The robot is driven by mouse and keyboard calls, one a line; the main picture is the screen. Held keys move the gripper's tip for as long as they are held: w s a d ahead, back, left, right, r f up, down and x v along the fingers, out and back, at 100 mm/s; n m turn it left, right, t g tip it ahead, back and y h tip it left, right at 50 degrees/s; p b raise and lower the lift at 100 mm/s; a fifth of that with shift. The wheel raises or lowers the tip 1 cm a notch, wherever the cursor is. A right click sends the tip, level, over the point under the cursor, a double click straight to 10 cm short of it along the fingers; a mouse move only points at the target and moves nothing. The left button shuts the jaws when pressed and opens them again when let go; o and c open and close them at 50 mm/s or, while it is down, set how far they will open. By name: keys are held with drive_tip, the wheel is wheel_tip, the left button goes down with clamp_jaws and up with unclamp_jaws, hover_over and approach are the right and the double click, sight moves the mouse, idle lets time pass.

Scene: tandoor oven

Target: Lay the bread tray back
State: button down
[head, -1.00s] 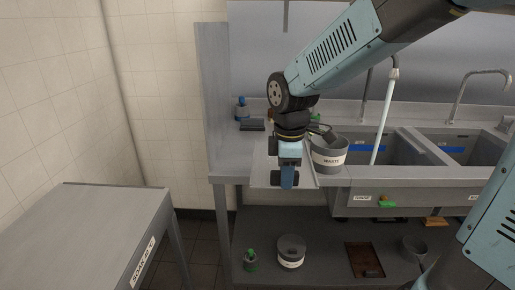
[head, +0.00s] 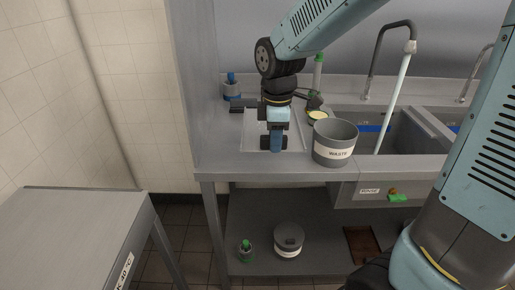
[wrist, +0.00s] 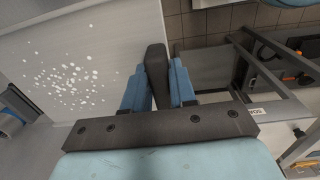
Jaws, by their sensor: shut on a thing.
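The bread tray (head: 257,131) is a flat, pale grey sheet over the left end of the steel counter, left of the waste bin. In the wrist view the pale sheet (wrist: 115,45) fills the upper left and carries scattered white specks. My gripper (head: 277,147) is at the tray's front edge, pointing down. In the wrist view my blue fingers (wrist: 158,85) are shut on a dark grip (wrist: 157,68) at the tray's edge. I cannot tell whether the tray touches the counter. My gripper hides part of it.
The grey waste bin (head: 335,143) stands close to the tray's right. A blue-topped pot (head: 231,88) and a small pale-yellow dish (head: 317,117) are behind. The sink (head: 390,130) lies right. A side table (head: 75,235) stands front left. The lower shelf holds a lidded pot (head: 289,240) and green-capped bottle (head: 246,250).

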drive_tip(key=w+f, duration=0.1)
drive_tip(key=w+a, duration=0.1)
drive_tip(key=w, duration=0.1)
drive_tip(key=w+a+f, duration=0.1)
drive_tip(key=w, duration=0.1)
drive_tip(key=shift+w+f, duration=0.15)
drive_tip(key=shift+f, duration=0.15)
hover_over(259, 160)
drive_tip(key=f, duration=0.5)
drive_tip(key=shift+s+f, duration=0.3)
drive_tip(key=shift+f, duration=0.1)
drive_tip(key=shift+w+f, duration=0.15)
drive_tip(key=shift+f, duration=1.5)
drive_tip(key=shift+f, duration=0.1)
drive_tip(key=c, duration=0.9)
unclamp_jaws()
